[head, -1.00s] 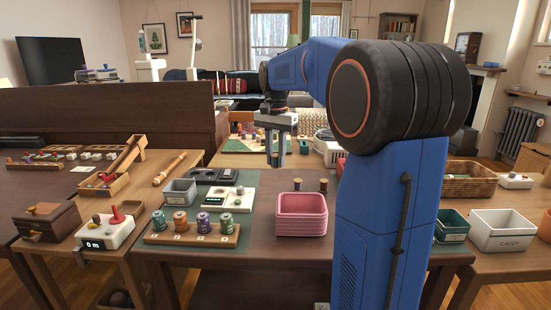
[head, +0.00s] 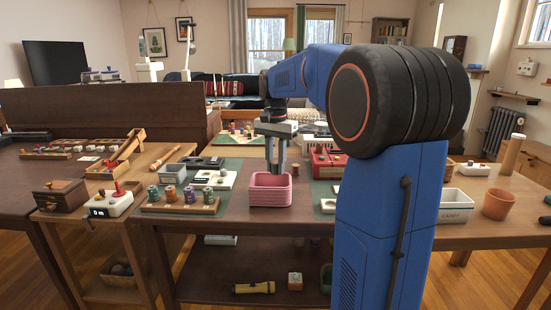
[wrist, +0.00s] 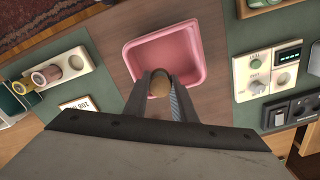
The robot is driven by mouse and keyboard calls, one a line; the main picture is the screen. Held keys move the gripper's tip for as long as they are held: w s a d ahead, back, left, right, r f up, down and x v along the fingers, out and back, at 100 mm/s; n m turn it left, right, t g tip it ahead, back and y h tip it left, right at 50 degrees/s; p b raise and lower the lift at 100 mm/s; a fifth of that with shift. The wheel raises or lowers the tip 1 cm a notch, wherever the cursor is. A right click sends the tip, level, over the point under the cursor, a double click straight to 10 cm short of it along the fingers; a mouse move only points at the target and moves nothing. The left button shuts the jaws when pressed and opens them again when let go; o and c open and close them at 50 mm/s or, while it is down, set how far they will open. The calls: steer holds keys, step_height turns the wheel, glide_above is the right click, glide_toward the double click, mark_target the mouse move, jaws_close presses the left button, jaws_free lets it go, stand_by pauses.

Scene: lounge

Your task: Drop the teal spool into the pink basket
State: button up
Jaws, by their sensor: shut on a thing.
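The pink basket (head: 270,192) stands on the near table in the head view; its inside lies open in the wrist view (wrist: 180,55). My gripper (head: 276,168) points down at the basket, with its fingertips over the opening. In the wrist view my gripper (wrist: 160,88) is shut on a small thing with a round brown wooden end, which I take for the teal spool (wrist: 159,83). Its thread colour is hidden between the fingers. In the wrist view it overlaps the basket's near part; its height above the floor of the basket is unclear.
A wooden rack (head: 178,207) with several coloured spools stands left of the basket. A white caddy (head: 455,205) stands farther right.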

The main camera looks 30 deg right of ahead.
mark_target(276, 172)
steer(key=shift+f, duration=1.5)
steer(key=o, duration=1.1)
step_height(276, 172, up, 17)
steer(key=shift+r, duration=0.2)
